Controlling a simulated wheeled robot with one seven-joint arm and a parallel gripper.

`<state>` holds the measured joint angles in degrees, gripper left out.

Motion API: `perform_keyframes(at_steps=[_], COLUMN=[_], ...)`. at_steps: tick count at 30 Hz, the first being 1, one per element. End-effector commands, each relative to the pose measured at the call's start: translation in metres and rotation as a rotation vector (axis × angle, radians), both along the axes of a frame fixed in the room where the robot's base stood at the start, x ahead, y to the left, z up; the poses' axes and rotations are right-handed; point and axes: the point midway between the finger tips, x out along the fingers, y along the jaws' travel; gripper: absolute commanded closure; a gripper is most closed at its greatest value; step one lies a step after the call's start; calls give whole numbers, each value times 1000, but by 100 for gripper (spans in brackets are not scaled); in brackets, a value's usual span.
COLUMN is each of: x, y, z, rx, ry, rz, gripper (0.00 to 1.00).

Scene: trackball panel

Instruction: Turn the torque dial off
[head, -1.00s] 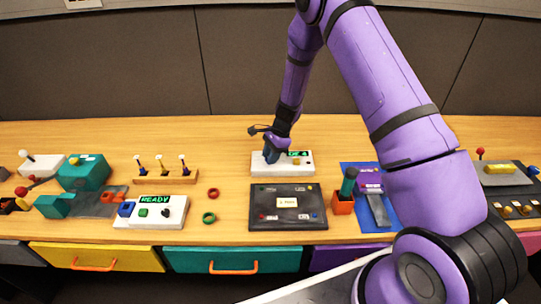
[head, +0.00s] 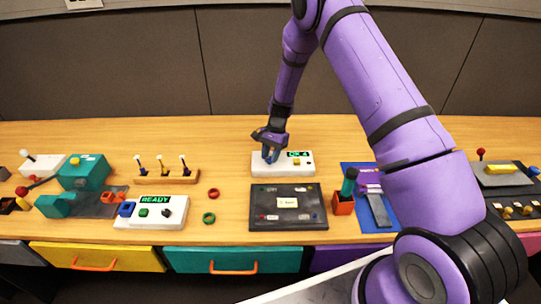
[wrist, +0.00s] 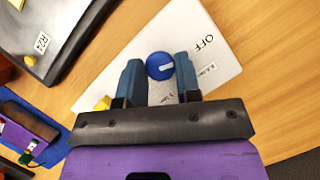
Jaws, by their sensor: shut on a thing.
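The torque dial (wrist: 160,66) is a round blue knob with a white pointer mark, on a white panel (wrist: 115,80). In the wrist view its pointer faces right, and the word OFF is printed on the panel up and right of it. My gripper (wrist: 159,76) is shut on the dial, one blue-grey finger on each side. In the head view my gripper (head: 269,157) is down on the left part of the white panel and hides the dial. A green-lit display (head: 299,154) on that panel seems to read "ON 4". A yellow button (head: 297,162) is below the display.
A dark panel (head: 258,219) lies just in front of the white one. An orange holder (head: 342,208) with a green-handled tool stands to its right. Red (head: 213,193) and green (head: 209,218) rings lie to the left. The wood behind the white panel is clear.

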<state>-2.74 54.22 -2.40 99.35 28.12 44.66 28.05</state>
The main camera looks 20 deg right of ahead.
Motion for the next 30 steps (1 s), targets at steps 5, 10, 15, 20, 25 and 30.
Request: perform_keyframes(at_steps=[5,10,15,20,25,30], x=[2,2,2,2,2,2], y=[0,0,0,0,1,1], z=[1,1,1,1,1,1], rx=[0,-1,-1,-1,-1,-1], ry=[-3,-4,-3,-4,-4,-4], rz=[98,155,180,186,186,185], gripper=[92,92,92,92,92,43])
